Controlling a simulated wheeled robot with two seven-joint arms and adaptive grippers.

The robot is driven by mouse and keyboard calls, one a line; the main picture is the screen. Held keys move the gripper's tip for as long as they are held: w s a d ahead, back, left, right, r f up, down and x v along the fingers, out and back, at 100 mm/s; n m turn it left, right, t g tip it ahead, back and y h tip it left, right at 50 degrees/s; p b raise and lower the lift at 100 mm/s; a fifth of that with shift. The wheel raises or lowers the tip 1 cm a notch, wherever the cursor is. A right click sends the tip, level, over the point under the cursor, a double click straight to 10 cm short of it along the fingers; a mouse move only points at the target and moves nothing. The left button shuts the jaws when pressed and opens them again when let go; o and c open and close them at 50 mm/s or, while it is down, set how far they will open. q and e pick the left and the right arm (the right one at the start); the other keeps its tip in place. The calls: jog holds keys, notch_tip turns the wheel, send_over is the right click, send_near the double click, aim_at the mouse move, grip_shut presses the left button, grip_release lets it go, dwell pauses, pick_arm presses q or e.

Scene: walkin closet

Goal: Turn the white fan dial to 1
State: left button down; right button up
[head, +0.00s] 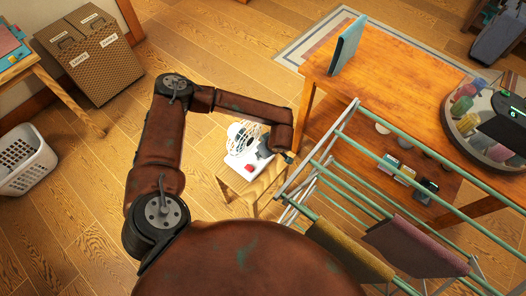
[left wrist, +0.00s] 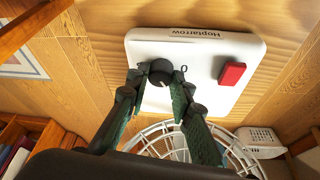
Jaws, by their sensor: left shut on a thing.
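A 0 mark is printed just right of the dial. My left gripper (left wrist: 158,80) has one finger on each side of the dial and is shut on it. In the head view the left gripper (head: 265,148) is at the fan's base. The right gripper is not in view.
The wooden stool (head: 262,186) holds the fan. A drying rack (head: 344,134) with cloths is close on the right, beside a wooden table (head: 390,72). A white laundry basket (head: 25,160) and a woven hamper (head: 95,60) stand left. Open floor lies between.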

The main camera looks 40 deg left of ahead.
pick_arm(q)
jog(key=c, duration=1.7)
grip_release()
jog(key=shift+r, duration=0.1)
jog(key=shift+v, duration=5.9)
jog(key=shift+s, duration=0.1)
